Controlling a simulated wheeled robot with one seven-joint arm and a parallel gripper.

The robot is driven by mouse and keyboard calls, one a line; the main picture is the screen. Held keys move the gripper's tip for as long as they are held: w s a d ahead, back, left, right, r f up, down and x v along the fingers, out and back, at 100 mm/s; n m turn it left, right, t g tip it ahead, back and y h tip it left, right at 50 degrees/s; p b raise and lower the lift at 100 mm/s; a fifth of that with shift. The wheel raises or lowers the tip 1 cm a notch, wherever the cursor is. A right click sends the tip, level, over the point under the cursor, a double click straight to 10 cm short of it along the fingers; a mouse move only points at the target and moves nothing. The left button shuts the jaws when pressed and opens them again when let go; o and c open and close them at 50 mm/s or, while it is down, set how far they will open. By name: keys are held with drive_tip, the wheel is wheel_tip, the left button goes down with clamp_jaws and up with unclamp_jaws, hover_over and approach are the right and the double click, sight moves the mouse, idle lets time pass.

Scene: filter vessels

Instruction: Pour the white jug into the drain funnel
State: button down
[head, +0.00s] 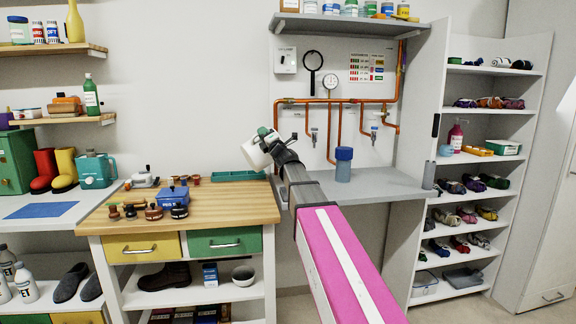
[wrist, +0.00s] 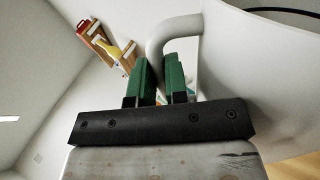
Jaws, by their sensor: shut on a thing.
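The white jug (head: 255,154) is in the air above the back of the wooden worktop, left of the grey bench, and looks tilted in the head view. My gripper (head: 266,137) is shut on its handle. In the wrist view, the green fingers of my gripper (wrist: 160,80) close around the pale handle (wrist: 178,28), and the jug's white body (wrist: 245,70) fills the right side. The jug's contents do not show. I cannot make out a drain funnel in either view; my arm hides part of the grey bench.
A blue-lidded grey vessel (head: 343,168) stands on the grey bench (head: 385,186), below copper pipes and taps (head: 374,131). A green tray (head: 240,175) and a blue box (head: 171,196) sit on the wooden worktop (head: 240,202). A tall shelf unit (head: 478,170) stands at right.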

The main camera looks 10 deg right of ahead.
drive_tip(key=shift+w+d+r+m+t+h, duration=0.1)
drive_tip(key=shift+d+m+t+h, duration=0.1)
drive_tip(key=shift+d+m+t, duration=0.3)
drive_tip(key=shift+w+d+r+m+t+h, duration=0.1)
drive_tip(key=shift+d+m+t+h, duration=0.15)
drive_tip(key=shift+m, duration=0.35)
idle(2.9)
drive_tip(key=shift+w+d+r+m+t+h+b, duration=0.2)
drive_tip(key=shift+d+r+m+t+h+b, duration=0.1)
drive_tip(key=shift+d+m, duration=0.35)
drive_tip(key=shift+w+d+r+m+t+h+b, duration=0.15)
drive_tip(key=shift+d+r+m+t+h, duration=0.1)
drive_tip(key=shift+d+m, duration=0.35)
idle(2.8)
